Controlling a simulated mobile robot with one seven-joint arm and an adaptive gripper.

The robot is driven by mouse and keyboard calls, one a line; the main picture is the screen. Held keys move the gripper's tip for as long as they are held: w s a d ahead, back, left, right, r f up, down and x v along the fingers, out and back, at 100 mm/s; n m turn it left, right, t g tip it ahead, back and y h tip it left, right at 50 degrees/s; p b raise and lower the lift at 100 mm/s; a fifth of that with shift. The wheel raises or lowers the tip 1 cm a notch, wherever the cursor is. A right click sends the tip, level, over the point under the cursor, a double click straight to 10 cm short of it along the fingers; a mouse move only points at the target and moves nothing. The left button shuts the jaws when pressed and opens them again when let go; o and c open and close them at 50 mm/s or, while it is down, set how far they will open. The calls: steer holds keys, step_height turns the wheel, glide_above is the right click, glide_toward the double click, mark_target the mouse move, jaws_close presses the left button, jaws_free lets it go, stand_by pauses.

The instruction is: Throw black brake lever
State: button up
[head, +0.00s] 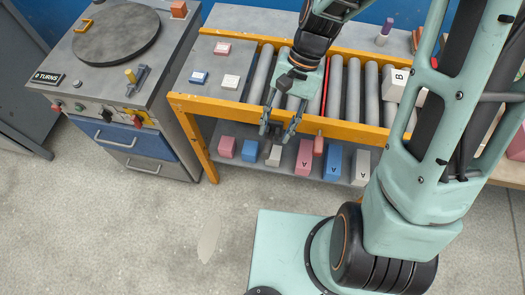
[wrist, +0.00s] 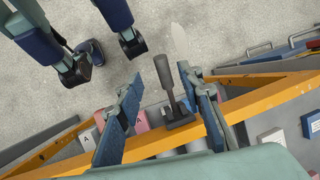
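The black brake lever (wrist: 167,75) stands up from a dark base (wrist: 179,121) at the orange rail of the roller conveyor, in the wrist view. My gripper (wrist: 174,66) is open, with one finger on each side of the lever. Gaps show between the lever and both fingers. In the head view my gripper (head: 279,128) points down over the conveyor's front rail, fingers spread. There I cannot clearly make out the lever against the dark gripper parts.
The conveyor's orange rail (head: 220,107) runs along the front of the rollers. Several coloured blocks sit on the shelf below, including a blue one (head: 332,161). A white block (head: 396,85) lies on the rollers at right. A turntable cabinet (head: 112,79) stands at left. The floor in front is mostly clear.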

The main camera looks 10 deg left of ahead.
mark_target(267, 152)
steer(key=x, duration=1)
steer(key=shift+b, duration=0.35)
steer(key=shift+c, duration=0.6)
jaws_close()
